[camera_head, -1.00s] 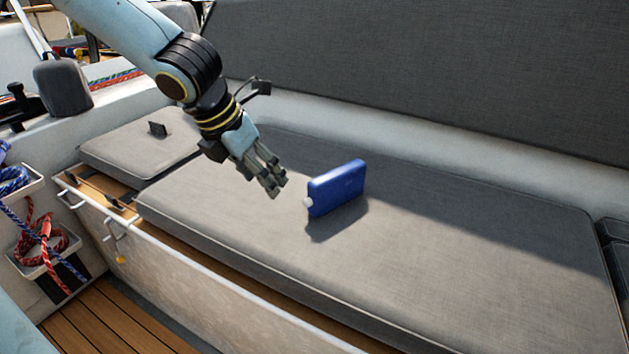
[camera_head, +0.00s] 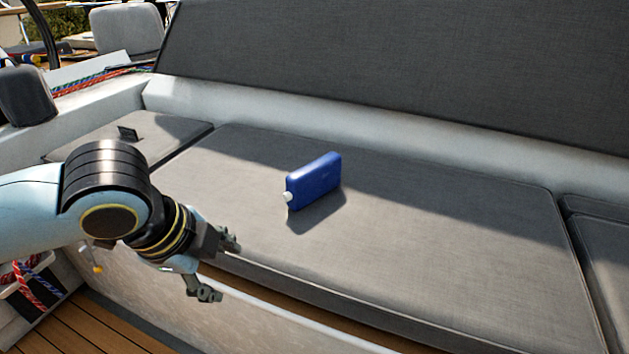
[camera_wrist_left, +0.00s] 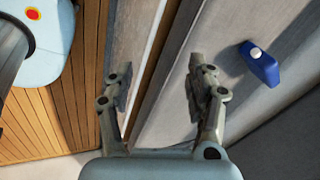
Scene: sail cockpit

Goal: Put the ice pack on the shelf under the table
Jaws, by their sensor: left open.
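The ice pack (camera_head: 315,180) is a blue, flat block with a white cap. It stands on its long edge on the grey seat cushion in the head view. It also shows at the right of the left wrist view (camera_wrist_left: 262,66). My left gripper (camera_head: 222,268) is open and empty at the front edge of the seat, to the left of and nearer than the ice pack, clear of it. In the left wrist view its spread fingers (camera_wrist_left: 160,85) have only the bench edge beyond them. My right gripper is not in view. No table or shelf shows.
The long seat cushion (camera_head: 430,240) has wide free room around the ice pack. A grey backrest (camera_head: 420,70) rises behind it. A smaller cushion (camera_head: 150,140) lies at the left. Coiled ropes (camera_head: 30,280) hang at the lower left above the wooden floor (camera_head: 90,325).

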